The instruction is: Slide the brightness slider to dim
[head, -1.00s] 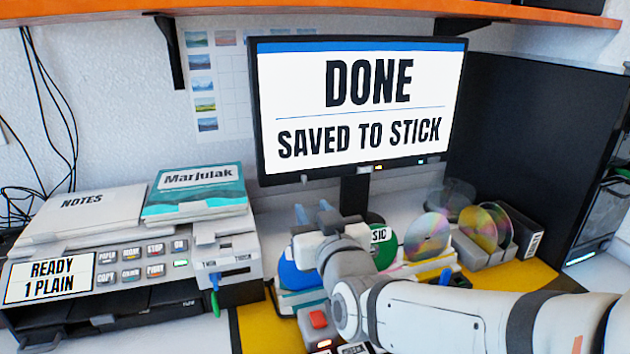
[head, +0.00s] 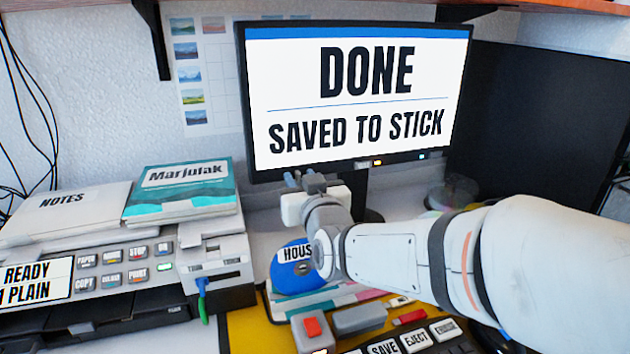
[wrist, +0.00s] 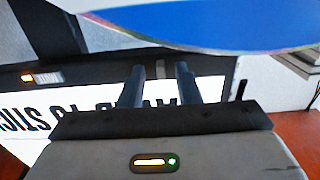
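The monitor (head: 358,95) shows "DONE" and "SAVED TO STICK". Its lower bezel carries a small orange-lit piece (head: 377,163) and, to its right, a small blue-green light (head: 421,156). I cannot tell for sure whether the orange piece is the brightness slider, or which end is dim. In the wrist view the screen is upside down, and an orange-lit piece (wrist: 27,77) with a small unreadable label sits on the bezel at left. My gripper (head: 305,178) appears just below the screen, left of the stand.
A blue disc (head: 297,275) stands below my gripper; a blue and white disc edge (wrist: 210,22) fills the wrist view's top. A printer (head: 215,262) with books on top stands at left. Labelled keys (head: 415,340) lie at front. My arm hides much of the right side.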

